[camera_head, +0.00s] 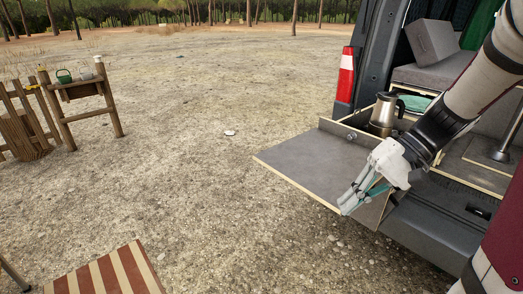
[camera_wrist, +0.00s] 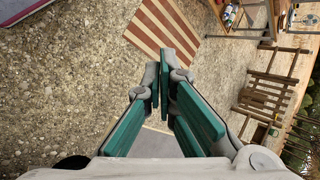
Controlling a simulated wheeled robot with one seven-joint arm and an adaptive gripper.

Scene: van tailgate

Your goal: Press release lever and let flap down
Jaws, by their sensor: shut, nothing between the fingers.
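The flap (camera_head: 310,165), a grey board with pale edges, sticks out about level from the back of the van. My gripper (camera_head: 352,203) is at the flap's near right corner, with its fingers together and empty. I cannot tell whether it touches the flap. In the wrist view the green-padded fingers (camera_wrist: 163,82) meet at their tips, and a grey piece of the flap (camera_wrist: 158,126) shows between them. A small round metal part (camera_head: 351,136) sits at the flap's inner edge; I cannot tell whether it is the release lever. My gripper and arm hide part of the flap's right side.
A steel kettle (camera_head: 384,114) stands in the van just behind the flap. The van's bumper (camera_head: 435,225) lies below right. A striped mat (camera_head: 108,272) and a wooden rack (camera_head: 80,105) are off to the left. The gravel left of the flap is open.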

